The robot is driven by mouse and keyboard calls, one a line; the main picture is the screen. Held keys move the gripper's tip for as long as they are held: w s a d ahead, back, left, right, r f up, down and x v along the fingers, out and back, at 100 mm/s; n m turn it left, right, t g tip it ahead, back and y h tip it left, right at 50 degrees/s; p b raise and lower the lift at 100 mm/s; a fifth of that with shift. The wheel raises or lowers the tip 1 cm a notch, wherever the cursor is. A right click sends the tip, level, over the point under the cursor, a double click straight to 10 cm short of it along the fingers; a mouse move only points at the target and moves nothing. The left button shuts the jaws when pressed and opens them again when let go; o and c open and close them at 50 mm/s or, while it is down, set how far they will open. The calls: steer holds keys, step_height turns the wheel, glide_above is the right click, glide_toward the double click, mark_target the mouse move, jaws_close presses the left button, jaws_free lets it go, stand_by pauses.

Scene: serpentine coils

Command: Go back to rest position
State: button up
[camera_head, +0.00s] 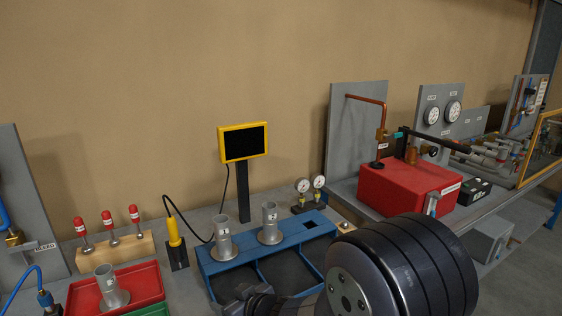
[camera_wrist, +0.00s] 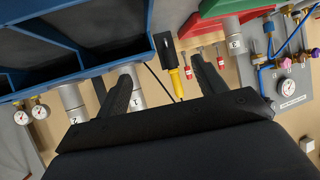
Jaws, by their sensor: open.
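My gripper (camera_wrist: 163,82) is open in the wrist view, with its two black fingers apart and nothing held between them. In the head view my gripper (camera_head: 248,298) shows only partly, low over the front of the blue rack (camera_head: 222,268), with my arm covering the rack's right front. Grey metal coil 1 (camera_head: 222,240) and coil 2 (camera_head: 270,224) stand upright on the rack's back rail. In the wrist view a finger partly overlaps coil 1 (camera_wrist: 136,88); coil 2 (camera_wrist: 73,100) is beside it. Coil 3 (camera_head: 109,288) stands in the red tray (camera_head: 146,278).
A yellow-handled tool (camera_head: 174,235) stands in a black holder, its cable running behind coil 1. A yellow-framed screen (camera_head: 243,142) stands behind the rack. Red-capped pieces (camera_head: 108,220) sit in a wooden block. A red box (camera_head: 408,188) and gauges (camera_head: 310,186) are to the right.

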steer(key=w+d+f+m+t+h+p, duration=0.1)
steer(key=w+d+f+m+t+h, duration=0.1)
steer(key=d, duration=0.8)
steer(key=shift+w+m+h, duration=0.4)
steer(key=shift+w+m, duration=0.1)
steer(key=shift+m, duration=0.2)
